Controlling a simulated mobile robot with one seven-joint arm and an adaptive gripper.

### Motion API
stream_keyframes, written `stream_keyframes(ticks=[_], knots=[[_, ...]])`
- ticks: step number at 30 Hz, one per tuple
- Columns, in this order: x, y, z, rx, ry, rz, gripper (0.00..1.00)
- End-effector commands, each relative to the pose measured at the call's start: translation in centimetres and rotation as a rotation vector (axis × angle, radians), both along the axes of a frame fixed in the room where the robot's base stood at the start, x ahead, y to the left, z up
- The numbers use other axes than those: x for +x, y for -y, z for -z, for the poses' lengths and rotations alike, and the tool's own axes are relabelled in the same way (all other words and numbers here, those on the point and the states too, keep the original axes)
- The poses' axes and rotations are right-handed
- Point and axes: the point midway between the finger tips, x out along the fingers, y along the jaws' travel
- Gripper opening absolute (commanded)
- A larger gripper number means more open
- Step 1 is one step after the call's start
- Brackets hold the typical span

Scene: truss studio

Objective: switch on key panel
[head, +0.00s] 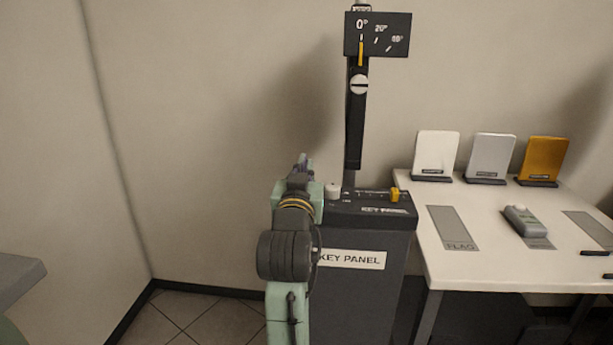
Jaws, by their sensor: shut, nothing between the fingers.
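The key panel (378,268) is a dark pedestal with a white label reading KEY PANEL. Its sloped top carries a white knob (333,189) at the left and a yellow slider or switch (395,195) near the right end of a marked line. My gripper (302,160) is just left of the panel top, apart from the knob in the picture. It is shut and empty, small and partly hidden by my own arm. My arm also covers the panel's left edge.
Behind the panel a dark post (356,125) bears an angle sign (378,34), its yellow pointer at 0°. At right, a white table (480,262) holds several upright plates and a grey-green handheld device (521,219). A grey surface edge (20,272) is at far left.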

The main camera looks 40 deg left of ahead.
Motion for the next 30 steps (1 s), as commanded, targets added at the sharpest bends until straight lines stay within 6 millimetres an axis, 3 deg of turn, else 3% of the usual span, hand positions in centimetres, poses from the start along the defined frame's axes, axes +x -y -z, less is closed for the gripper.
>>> stream_keyframes(ticks=[2,6,11,30], knots=[[1.2,-0.8,0.0,-0.002,-0.003,0.000,0.00],[1.6,-1.1,2.4,-0.003,-0.003,-0.001,0.00],[1.9,-1.2,3.5,-0.001,-0.002,-0.001,0.00],[2.4,-1.4,3.3,-0.035,-0.056,0.000,0.00]])
